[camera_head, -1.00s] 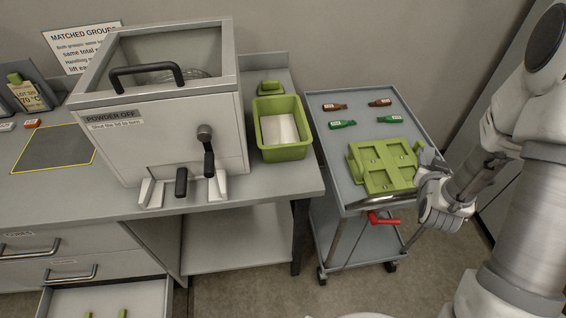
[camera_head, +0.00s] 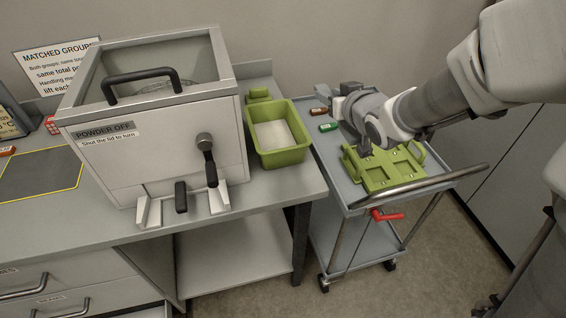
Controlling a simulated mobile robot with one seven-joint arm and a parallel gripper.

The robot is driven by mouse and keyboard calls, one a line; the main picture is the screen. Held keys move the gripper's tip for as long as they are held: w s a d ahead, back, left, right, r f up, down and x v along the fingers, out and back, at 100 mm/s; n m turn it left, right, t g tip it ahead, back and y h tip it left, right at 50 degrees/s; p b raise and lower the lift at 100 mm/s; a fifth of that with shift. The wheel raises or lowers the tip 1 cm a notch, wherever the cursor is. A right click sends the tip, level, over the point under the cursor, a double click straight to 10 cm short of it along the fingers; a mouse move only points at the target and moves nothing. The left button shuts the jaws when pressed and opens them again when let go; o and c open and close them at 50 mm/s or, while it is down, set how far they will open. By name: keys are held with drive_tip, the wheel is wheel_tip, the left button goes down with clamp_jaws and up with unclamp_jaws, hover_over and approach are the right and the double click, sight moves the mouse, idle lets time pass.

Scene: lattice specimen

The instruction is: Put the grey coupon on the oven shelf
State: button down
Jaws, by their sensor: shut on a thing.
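My gripper (camera_head: 340,98) is over the back part of the grey cart (camera_head: 366,249), beyond the green fixture (camera_head: 392,170). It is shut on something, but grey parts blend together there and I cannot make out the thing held. I cannot pick out a grey coupon for certain. No oven shelf is recognisable in view. My arm reaches in from the upper right and hides part of the cart top.
A brown bottle (camera_head: 318,111) and a green bottle (camera_head: 328,127) lie close to my gripper. A green bin (camera_head: 280,161) stands on the bench left of the cart. The POWDER OFF box (camera_head: 100,165) stands farther left. The cart has a raised front rail (camera_head: 420,187).

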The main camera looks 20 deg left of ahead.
drive_tip(key=a+f+b, duration=0.1)
drive_tip(key=a+f, duration=0.9)
drive_tip(key=a, duration=0.1)
drive_tip(key=shift+s+a+f+b, duration=0.25)
drive_tip(key=shift+a+f+b, duration=0.1)
drive_tip(key=shift+f, duration=0.1)
drive_tip(key=shift+f+b, duration=0.3)
drive_tip(key=shift+b, duration=0.25)
drive_tip(key=shift+f+b, duration=0.25)
drive_tip(key=shift+b, duration=0.1)
drive_tip(key=c, duration=0.5)
unclamp_jaws()
drive_tip(key=shift+c, duration=0.2)
drive_tip(key=shift+r, duration=0.15)
